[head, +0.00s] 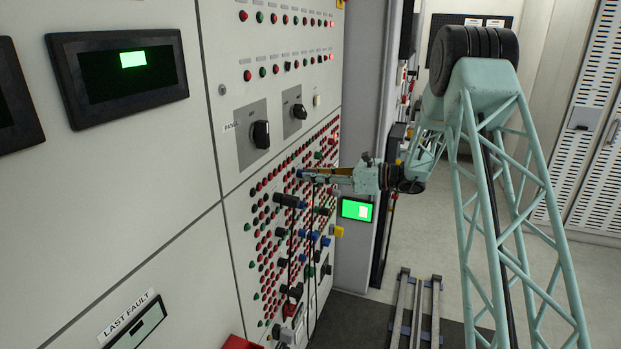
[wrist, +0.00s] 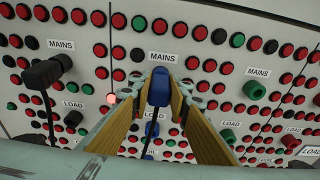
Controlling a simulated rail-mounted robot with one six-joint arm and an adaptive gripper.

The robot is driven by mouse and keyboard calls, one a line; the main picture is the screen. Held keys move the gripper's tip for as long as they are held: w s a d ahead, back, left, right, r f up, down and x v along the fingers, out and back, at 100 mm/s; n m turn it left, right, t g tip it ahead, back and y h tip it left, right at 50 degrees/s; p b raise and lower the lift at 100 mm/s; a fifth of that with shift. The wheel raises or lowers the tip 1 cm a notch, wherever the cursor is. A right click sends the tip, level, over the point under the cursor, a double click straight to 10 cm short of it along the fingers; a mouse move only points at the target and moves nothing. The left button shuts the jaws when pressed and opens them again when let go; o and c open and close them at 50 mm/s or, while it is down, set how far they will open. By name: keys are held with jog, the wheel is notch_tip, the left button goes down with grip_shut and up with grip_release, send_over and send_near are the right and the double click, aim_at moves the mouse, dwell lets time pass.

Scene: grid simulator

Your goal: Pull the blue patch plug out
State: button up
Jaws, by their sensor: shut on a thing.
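A blue patch plug (wrist: 159,88) sits between my gripper's fingers (wrist: 158,100) in the wrist view, in front of the panel below a MAINS label. My gripper is shut on it. A dark cable hangs down from the plug. In the head view my gripper (head: 310,174) reaches the panel from the right, and a bit of blue shows at its tip (head: 300,173). I cannot tell how deep the plug sits in its socket.
A black plug (wrist: 46,73) stands to the left, and green plugs (wrist: 254,90) (wrist: 228,136) to the right. Another blue plug (wrist: 149,157) lies below, partly between the fingers. Red and green buttons cover the panel. Rails (head: 415,305) lie on the floor.

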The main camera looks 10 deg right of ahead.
jog(key=shift+s+d, duration=0.1)
jog(key=shift+d, duration=0.1)
jog(key=shift+s+d, duration=0.3)
jog(key=shift+d, duration=0.25)
jog(key=shift+v, duration=0.9)
jog(key=shift+s+f, duration=0.1)
dwell(0.4)
jog(key=shift+s+d+r+p, duration=0.2)
jog(key=shift+s+d+r, duration=0.15)
jog(key=shift+d+r, duration=0.2)
jog(key=shift+s+d+r+p, duration=0.2)
jog(key=shift+s+d+r, duration=0.2)
jog(key=shift+d, duration=0.3)
jog(key=s+a+f+b, duration=0.1)
jog(key=s+f, duration=0.5)
jog(key=f, duration=0.3)
jog(key=s+a+f+b, duration=0.1)
jog(key=s+a+f, duration=0.1)
jog(key=s+f, duration=0.3)
jog(key=s+a+f+t+b, duration=0.1)
jog(key=s+f, duration=0.5)
jog(key=f, duration=0.7)
jog(key=shift+s+a+m+h+b, duration=0.3)
jog(key=shift+s+a+m+b, duration=0.1)
jog(key=shift+a, duration=0.35)
